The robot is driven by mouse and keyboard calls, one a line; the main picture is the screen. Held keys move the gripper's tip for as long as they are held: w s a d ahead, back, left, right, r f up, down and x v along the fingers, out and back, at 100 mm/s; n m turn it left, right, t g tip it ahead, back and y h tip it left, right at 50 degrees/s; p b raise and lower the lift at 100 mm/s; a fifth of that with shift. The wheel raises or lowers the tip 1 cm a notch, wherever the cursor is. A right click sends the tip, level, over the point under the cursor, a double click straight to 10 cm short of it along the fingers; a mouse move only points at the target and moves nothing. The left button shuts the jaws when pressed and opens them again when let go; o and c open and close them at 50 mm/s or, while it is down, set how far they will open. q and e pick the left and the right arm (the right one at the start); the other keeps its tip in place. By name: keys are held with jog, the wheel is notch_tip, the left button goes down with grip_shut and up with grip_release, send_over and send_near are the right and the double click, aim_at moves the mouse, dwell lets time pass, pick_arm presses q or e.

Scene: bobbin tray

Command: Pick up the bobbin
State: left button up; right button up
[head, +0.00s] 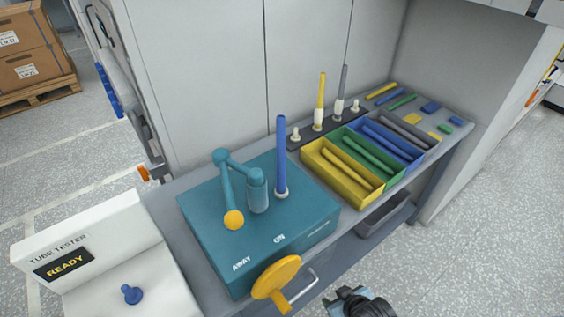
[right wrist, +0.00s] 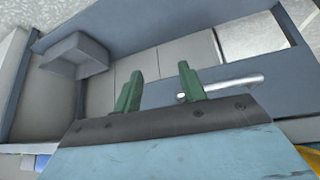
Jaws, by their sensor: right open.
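Several slim rod-like pieces could be the bobbin; I cannot tell which is meant. A blue one (head: 281,155) stands upright on the teal machine (head: 200,208). A yellow one (head: 321,95) and a grey one (head: 341,88) stand on a dark peg rail (head: 305,142). Others lie in the yellow bin (head: 312,172), green bin (head: 394,182), blue bin (head: 414,160) and grey bin (head: 432,143). My right gripper (head: 360,303) is at the bottom edge, below and in front of the bench, apart from these pieces. In the right wrist view its green fingers (right wrist: 160,75) are apart and empty.
A yellow round handle (head: 276,276) and a metal bar handle (head: 302,290) project at the bench front. A white tube tester (head: 90,250) reads READY at left. A grey tray (head: 385,214) hangs below the bench. Loose coloured pieces lie at the far right end.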

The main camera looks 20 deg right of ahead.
jog(key=w+a+r+t+y+p, duration=0.1)
jog(key=w+r+t, duration=0.3)
jog(key=r, duration=0.9)
jog(key=w+a+r+t+y+p, duration=0.1)
jog(key=w+r, duration=0.5)
jog(key=r, duration=0.7)
jog(key=n+t+y, duration=0.2)
jog(key=t+y, duration=0.1)
jog(key=t, duration=0.2)
send_near(284, 123)
jog(key=x, duration=0.1)
jog(key=p+x, duration=0.1)
jog(key=x, duration=0.3)
jog(key=shift+s+a+r+p, duration=0.1)
jog(key=shift+a+r+p, duration=0.2)
jog(key=shift+a+p, duration=0.05)
jog(key=shift+d+f+p+x, duration=0.1)
jog(key=shift+x, duration=0.9)
jog(key=shift+d+f+p+x, duration=0.1)
jog(key=shift+d+p+x, duration=0.05)
jog(key=shift+x, duration=0.85)
jog(key=shift+d+f+p+x, duration=0.1)
jog(key=shift+x, duration=0.9)
pick_arm(q)
jog(key=r, duration=0.1)
jog(key=w+r, duration=0.1)
jog(key=r, duration=0.3)
jog(key=shift+w, duration=0.3)
pick_arm(e)
grip_shut()
